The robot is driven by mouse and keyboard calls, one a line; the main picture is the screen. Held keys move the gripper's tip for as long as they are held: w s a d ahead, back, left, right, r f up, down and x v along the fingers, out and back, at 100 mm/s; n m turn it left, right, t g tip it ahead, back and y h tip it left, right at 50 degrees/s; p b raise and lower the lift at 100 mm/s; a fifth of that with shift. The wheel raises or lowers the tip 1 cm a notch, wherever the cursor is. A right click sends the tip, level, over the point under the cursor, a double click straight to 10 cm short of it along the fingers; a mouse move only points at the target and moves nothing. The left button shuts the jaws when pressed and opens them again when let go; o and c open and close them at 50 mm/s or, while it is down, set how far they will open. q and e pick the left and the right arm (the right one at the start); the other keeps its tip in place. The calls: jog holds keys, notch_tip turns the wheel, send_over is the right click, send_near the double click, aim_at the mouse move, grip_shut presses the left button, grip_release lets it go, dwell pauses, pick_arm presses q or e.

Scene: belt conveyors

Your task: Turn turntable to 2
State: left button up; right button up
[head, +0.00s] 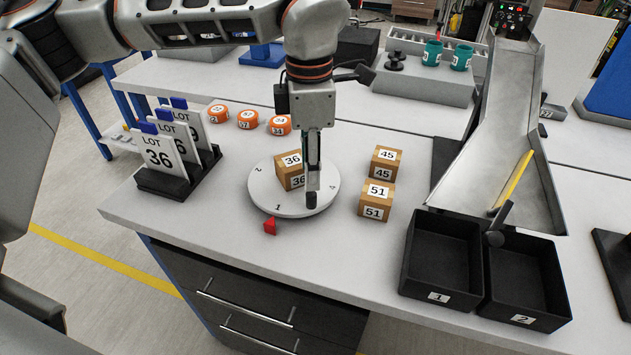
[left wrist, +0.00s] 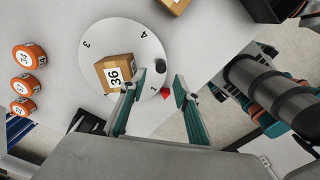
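The turntable (head: 262,188) is a round white disc on the table, with digits around its rim. Its 1 is at the front, close to the red pointer (head: 270,226); 2 is at the back left and 4 at the right. The left wrist view also shows the disc (left wrist: 110,40) with 3 and 4. A wooden box marked 36 (head: 284,166) stands on it. A dark upright peg (head: 311,200) stands near its rim. My left gripper (left wrist: 160,81) points down with its fingers apart, one on either side of the peg (left wrist: 160,66); contact is not visible. My right gripper is not in view.
Wooden boxes 45 (head: 386,160) and 51 (head: 376,200) stand right of the disc. Orange numbered pucks (head: 248,119) lie behind it. A LOT card rack (head: 170,184) stands left. Black bins (head: 440,260) and a metal chute (head: 480,160) are at right.

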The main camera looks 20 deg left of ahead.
aim_at(311, 194)
pick_arm(q)
notch_tip(311, 194, down, 7)
jog(key=shift+s+f, duration=0.1)
dwell(0.3)
grip_shut()
